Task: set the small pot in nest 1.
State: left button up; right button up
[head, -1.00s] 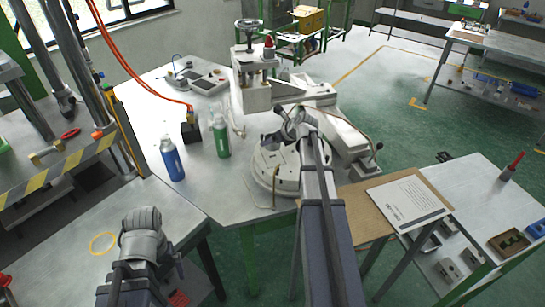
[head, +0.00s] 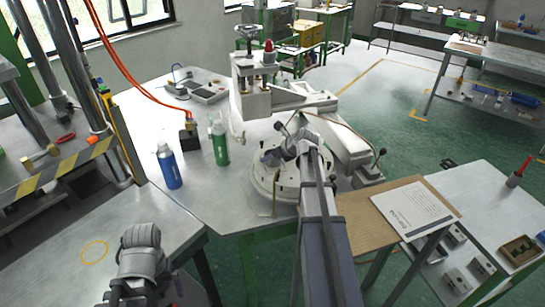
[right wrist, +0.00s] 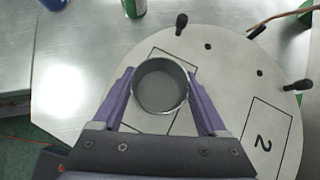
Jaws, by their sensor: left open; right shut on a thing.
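My right gripper (right wrist: 160,80) is shut on the small pot (right wrist: 160,95), a round grey cup seen from above in the right wrist view. The pot is over the pale round plate (right wrist: 228,62), above one outlined rectangle (right wrist: 158,126) whose number is hidden. I cannot tell whether the pot touches the plate. A second rectangle marked 2 (right wrist: 263,145) is bare. In the head view the right gripper (head: 275,155) is over the round plate (head: 259,192), and the pot is hard to make out. My left gripper (head: 141,236) is open over the left bench, away from the pot.
A blue bottle (head: 168,166) and a green bottle (head: 220,146) stand left of the plate. The white press machine (head: 254,100) rises behind it. Dark knobs (right wrist: 181,20) stick out at the plate's rim. A board with a paper (head: 411,205) lies at right.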

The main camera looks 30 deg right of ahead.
jog(key=o, duration=1.3)
jog(key=shift+f, duration=0.1)
jog(key=shift+r+p, duration=0.3)
jog(key=p+v, duration=0.8)
jog(key=v, duration=0.3)
jog(key=shift+s+r, duration=0.2)
jog(key=shift+s, duration=0.2)
jog(key=shift+f, duration=0.15)
jog(key=b+x, duration=0.8)
jog(key=x, duration=0.4)
jog(key=shift+b, duration=0.35)
